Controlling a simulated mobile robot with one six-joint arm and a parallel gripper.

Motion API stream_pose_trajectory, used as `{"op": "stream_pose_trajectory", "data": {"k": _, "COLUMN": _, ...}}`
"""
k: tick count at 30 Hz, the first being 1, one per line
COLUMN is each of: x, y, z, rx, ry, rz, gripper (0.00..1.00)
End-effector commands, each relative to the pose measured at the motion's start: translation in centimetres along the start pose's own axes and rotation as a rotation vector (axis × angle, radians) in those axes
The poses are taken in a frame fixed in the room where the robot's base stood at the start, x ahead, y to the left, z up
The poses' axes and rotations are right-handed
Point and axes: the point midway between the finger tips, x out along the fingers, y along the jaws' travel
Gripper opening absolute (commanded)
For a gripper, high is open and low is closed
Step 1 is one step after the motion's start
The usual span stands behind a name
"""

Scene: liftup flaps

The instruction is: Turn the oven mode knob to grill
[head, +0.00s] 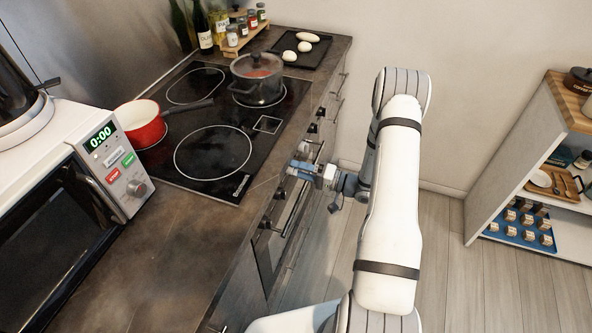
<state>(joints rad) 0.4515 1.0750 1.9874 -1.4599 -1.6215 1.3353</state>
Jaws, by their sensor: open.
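The oven front (292,215) is below the cooktop, seen steeply from above along the counter edge. Several dark knobs stick out of its panel. Two are beyond my gripper, one of them a far knob (321,112). Two are nearer the camera, one of them a near knob (265,223). I cannot tell which is the mode knob, and no markings are readable. My gripper (294,170) is open at the panel, between these pairs, with its fingers pointing left toward the oven. Whether it touches a knob is not clear; the gripper hides that part of the panel.
The cooktop (262,107) holds a red saucepan (140,124) and a steel pot (258,80). A microwave (60,215) stands at left on the counter (185,240). A shelf unit (490,190) is at right. The floor (445,270) between is clear apart from my arm.

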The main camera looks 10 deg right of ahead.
Motion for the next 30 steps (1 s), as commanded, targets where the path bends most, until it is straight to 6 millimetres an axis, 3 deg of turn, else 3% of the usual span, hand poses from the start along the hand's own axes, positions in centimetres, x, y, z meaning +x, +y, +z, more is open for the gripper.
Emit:
{"op": "stream_pose_trajectory", "data": {"k": 5, "x": -1.0, "y": 0.1, "z": 0.0, "rx": 0.001, "ry": 0.001, "rz": 0.001, "gripper": 0.55}}
{"op": "stream_pose_trajectory", "data": {"k": 13, "x": -5.5, "y": 0.2, "z": -0.1, "rx": 0.000, "ry": 0.004, "rz": 0.001, "gripper": 0.55}}
{"op": "stream_pose_trajectory", "data": {"k": 18, "x": -7.3, "y": 0.1, "z": -0.2, "rx": 0.000, "ry": 0.002, "rz": 0.000, "gripper": 0.55}}
{"op": "stream_pose_trajectory", "data": {"k": 30, "x": -7.7, "y": 0.1, "z": -0.1, "rx": 0.000, "ry": 0.000, "rz": 0.000, "gripper": 0.55}}
